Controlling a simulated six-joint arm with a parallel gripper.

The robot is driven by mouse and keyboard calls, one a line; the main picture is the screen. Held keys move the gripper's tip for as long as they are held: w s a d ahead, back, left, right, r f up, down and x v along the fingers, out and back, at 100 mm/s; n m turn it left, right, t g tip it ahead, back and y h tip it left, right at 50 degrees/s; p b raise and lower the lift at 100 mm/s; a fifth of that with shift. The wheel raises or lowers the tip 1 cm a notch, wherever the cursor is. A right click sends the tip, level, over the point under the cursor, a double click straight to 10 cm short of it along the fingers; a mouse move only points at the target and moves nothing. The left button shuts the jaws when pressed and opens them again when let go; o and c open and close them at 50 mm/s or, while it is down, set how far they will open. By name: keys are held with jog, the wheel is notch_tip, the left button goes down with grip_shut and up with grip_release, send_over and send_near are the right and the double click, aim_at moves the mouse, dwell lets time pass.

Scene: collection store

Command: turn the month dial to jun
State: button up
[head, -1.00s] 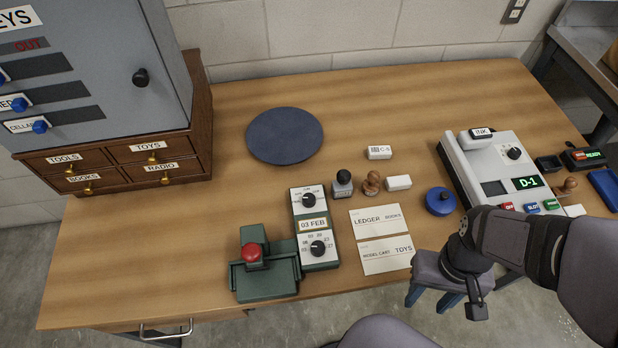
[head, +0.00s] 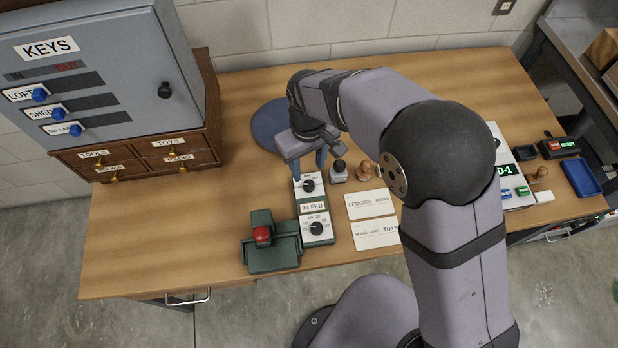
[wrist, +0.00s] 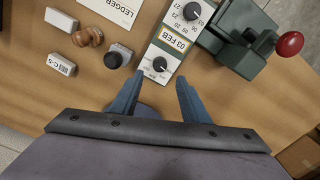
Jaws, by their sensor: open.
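The date stamper is a green machine with a white-faced panel. Its upper dial, a black knob (head: 308,186), is the one nearest my gripper; it also shows in the wrist view (wrist: 160,64). The window (wrist: 177,42) between the dials reads FEB, with what looks like 03. The lower dial (head: 317,228) has numbers around it. My gripper (head: 308,168) is open and empty, just beyond the upper dial. In the wrist view its blue fingers (wrist: 160,82) point towards that knob, one to each side; I cannot tell their height above it.
A green press with a red knob (head: 262,235) stands left of the stamper. Paper cards (head: 372,205) lie to the right. Small stamps (head: 339,170) stand close to the right of my gripper. A dark round mat (head: 268,124) lies behind. The front left table is clear.

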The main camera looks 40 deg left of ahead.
aim_at(309, 184)
jog(key=shift+d+f+p, duration=0.15)
jog(key=shift+f+p, duration=0.85)
jog(key=shift+f, duration=2.75)
jog(key=c, duration=1.1)
